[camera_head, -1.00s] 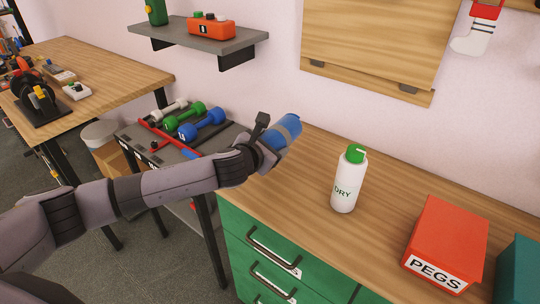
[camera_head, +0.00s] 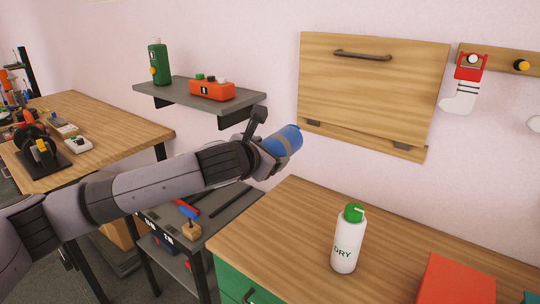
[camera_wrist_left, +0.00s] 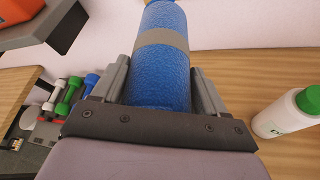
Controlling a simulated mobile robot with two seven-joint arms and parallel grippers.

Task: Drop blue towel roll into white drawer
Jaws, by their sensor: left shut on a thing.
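The blue towel roll (camera_head: 283,141), with a grey band round it, is held by my left gripper (camera_head: 264,139). The roll is tilted and stands out beyond the fingers, above the back left part of the wooden counter and in front of the wall. No white drawer shows in these frames. A green drawer front (camera_head: 230,283) shows under the counter. My right gripper is out of view.
A white bottle with a green cap (camera_head: 347,240) and a red box (camera_head: 455,282) stand on the counter (camera_head: 290,215). A grey wall shelf (camera_head: 205,98) is left of the gripper. A wooden wall panel with a handle (camera_head: 375,85) is right of it.

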